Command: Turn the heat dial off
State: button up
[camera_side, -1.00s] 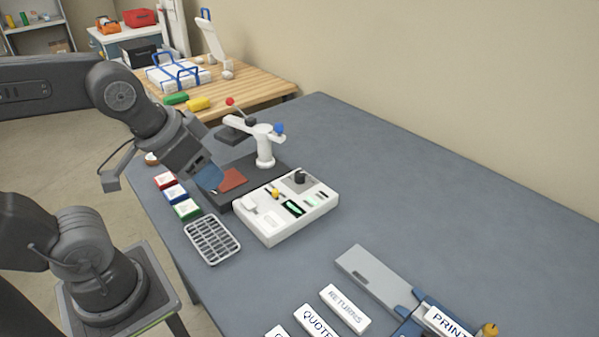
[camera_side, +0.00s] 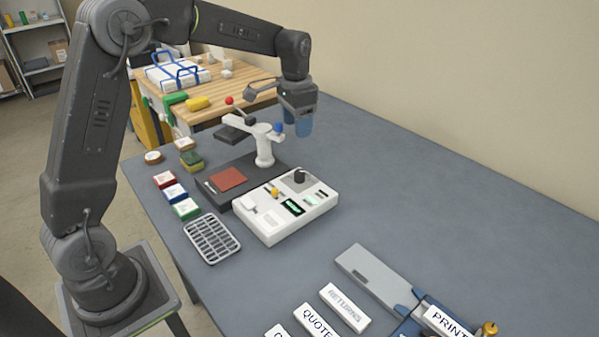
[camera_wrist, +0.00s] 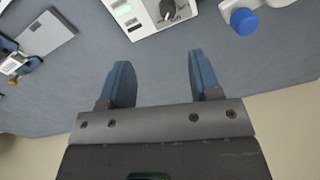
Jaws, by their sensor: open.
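The heat dial appears to be the black knob (camera_side: 300,177) on a grey plate at the far end of the white control panel (camera_side: 285,208). In the wrist view the black knob (camera_wrist: 167,10) shows near the top edge, with a light pointer mark on it. My gripper (camera_side: 303,128) is above the far side of the table, behind the panel, with its blue fingers pointing down. In the wrist view my gripper (camera_wrist: 160,80) has its fingers apart with nothing between them. It does not touch the knob.
A wire rack (camera_side: 212,240) and small coloured boxes (camera_side: 175,193) lie at the left.

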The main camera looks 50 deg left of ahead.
aim_at(299, 171)
jog(key=f, duration=0.5)
jog(key=w+f, duration=0.1)
jog(key=f, duration=0.4)
jog(key=a+f, duration=0.1)
jog(key=f, duration=0.5)
jog(key=shift+w, duration=0.35)
jog(key=c, duration=0.9)
jog(key=shift+c, duration=0.2)
